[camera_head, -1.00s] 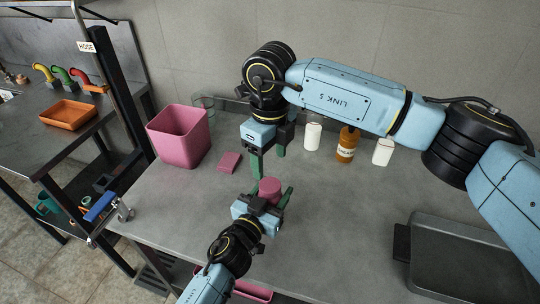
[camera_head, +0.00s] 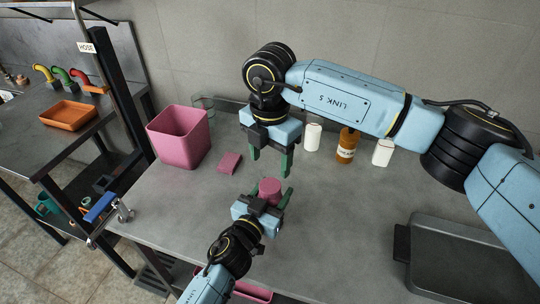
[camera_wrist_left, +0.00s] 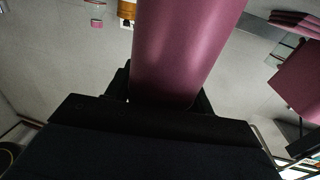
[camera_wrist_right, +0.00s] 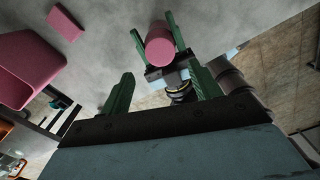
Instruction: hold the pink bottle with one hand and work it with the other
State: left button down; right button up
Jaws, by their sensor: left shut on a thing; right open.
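The pink bottle (camera_head: 270,187) stands between the fingers of my left gripper (camera_head: 272,197), which is shut on it, over the middle of the grey counter. In the left wrist view the bottle (camera_wrist_left: 182,50) fills the upper middle, and its far end is out of the frame. In the right wrist view the bottle's round top (camera_wrist_right: 159,45) shows between my left gripper's green fingers. My right gripper (camera_head: 270,170) is open and empty, fingers pointing down, just behind and above the bottle. Its two green fingers also show in the right wrist view (camera_wrist_right: 162,88).
A pink bin (camera_head: 182,137) and a pink block (camera_head: 229,162) are on the counter to the left. White containers (camera_head: 312,137) and an amber bottle (camera_head: 346,146) stand at the back. A grey tray (camera_head: 462,262) lies at the right. The front middle counter is clear.

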aim_at(270, 185)
jog(key=shift+f, duration=4)
jog(key=shift+c, duration=0.3)
